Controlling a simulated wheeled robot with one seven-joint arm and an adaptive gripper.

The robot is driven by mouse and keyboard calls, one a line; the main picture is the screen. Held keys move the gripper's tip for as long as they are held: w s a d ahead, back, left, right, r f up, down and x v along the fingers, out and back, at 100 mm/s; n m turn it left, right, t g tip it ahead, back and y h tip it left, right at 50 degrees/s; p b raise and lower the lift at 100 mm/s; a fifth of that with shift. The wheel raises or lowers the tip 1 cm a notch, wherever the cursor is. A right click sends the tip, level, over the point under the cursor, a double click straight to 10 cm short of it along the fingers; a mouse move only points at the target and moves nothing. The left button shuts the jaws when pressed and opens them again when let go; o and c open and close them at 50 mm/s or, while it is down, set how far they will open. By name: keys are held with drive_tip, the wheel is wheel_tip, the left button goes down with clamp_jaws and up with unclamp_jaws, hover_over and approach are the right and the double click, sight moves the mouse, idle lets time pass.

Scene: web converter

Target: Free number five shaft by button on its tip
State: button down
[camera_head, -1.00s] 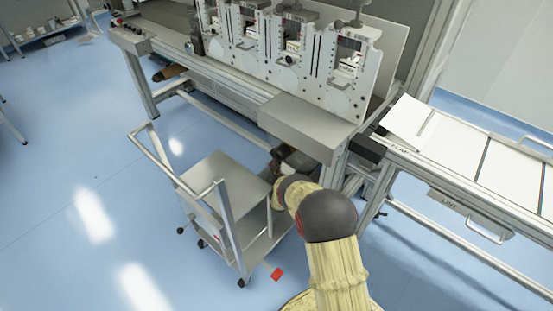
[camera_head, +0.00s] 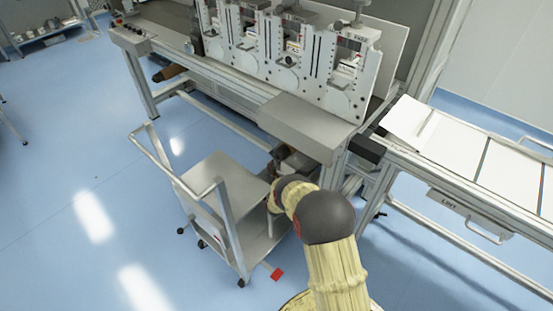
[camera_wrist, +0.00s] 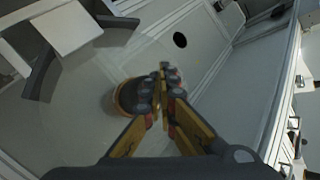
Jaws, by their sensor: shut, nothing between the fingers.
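My gripper (camera_wrist: 163,72) has yellow and dark fingers, shut with their tips together and nothing held. In the wrist view, a dark rounded thing with an orange-brown rim (camera_wrist: 124,97) is just left of and partly behind the fingers. I cannot tell whether it is a shaft tip or whether the fingers touch it. In the head view, my gripper is hidden by my own arm, which reaches toward the lower right end of the long machine (camera_head: 310,128). No number five and no tip button can be made out in either view.
A metal cart (camera_head: 222,180) stands left of my arm, close to it. A slanted table with white panels (camera_head: 470,150) is on the right. A brown cylinder end (camera_head: 169,73) shows under the machine's left part. A red piece (camera_head: 277,274) is near the cart.

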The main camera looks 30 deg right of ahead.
drive_tip(key=a, duration=0.1)
drive_tip(key=s+a, duration=0.1)
drive_tip(key=a, duration=0.1)
drive_tip(key=a+p, duration=0.1)
drive_tip(key=shift+s+a, duration=0.25)
drive_tip(key=shift+s, duration=0.1)
idle(0.3)
